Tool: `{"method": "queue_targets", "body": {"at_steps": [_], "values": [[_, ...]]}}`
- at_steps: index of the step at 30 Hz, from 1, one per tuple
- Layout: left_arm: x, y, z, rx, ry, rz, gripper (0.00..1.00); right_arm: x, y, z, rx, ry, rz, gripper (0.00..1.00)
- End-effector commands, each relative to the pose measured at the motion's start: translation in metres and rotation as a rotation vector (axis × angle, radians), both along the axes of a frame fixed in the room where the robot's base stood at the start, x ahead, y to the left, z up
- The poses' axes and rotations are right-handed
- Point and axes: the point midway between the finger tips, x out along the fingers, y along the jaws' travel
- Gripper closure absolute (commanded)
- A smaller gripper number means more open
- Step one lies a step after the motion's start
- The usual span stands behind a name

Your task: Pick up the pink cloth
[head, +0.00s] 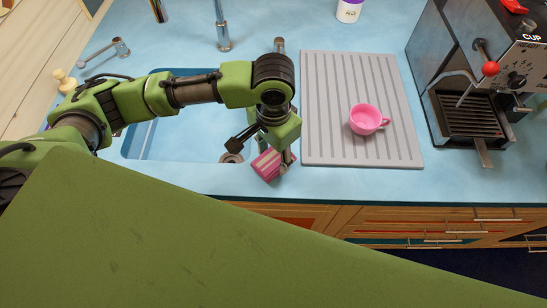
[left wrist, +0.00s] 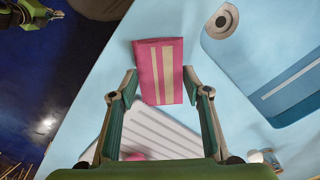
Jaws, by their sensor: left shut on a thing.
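The pink cloth (head: 267,166) is a folded piece with pale stripes, at the front edge of the blue counter between the sink and the grey drying mat. It also shows in the left wrist view (left wrist: 158,72), between my two fingertips. My left gripper (head: 272,158) reaches down over the counter and is shut on the cloth, with a finger on either side of it. Part of the cloth is hidden behind the gripper in the head view. I cannot tell whether the cloth touches the counter.
The sink (head: 185,135) with its tap (head: 222,35) lies left of the cloth. The grey drying mat (head: 325,100) holds a pink cup (head: 364,119). A coffee machine (head: 470,95) stands at the right. A white container (head: 348,10) stands at the back.

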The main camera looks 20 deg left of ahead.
Motion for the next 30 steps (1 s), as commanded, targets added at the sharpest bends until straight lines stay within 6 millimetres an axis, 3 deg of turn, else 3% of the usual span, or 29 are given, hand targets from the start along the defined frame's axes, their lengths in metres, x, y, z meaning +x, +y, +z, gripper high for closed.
{"method": "queue_targets", "body": {"at_steps": [2, 11, 21, 30], "values": [[0.001, -0.001, 0.012, -0.003, -0.005, -0.001, 0.66, 0.0, 0.0, -0.007, 0.0, 0.0, 0.0, 1.0], [-0.025, -0.055, 0.077, -0.005, -0.005, -0.011, 0.66, 0.0, 0.0, -0.013, -0.001, 0.0, 0.0, 1.0], [-0.054, -0.114, 0.106, -0.001, -0.003, -0.003, 0.66, 0.0, -0.002, -0.017, -0.002, 0.0, 0.0, 1.0], [-0.061, -0.126, 0.112, 0.001, 0.0, 0.001, 0.66, 0.0, -0.002, -0.018, -0.002, 0.001, 0.0, 1.0]]}}
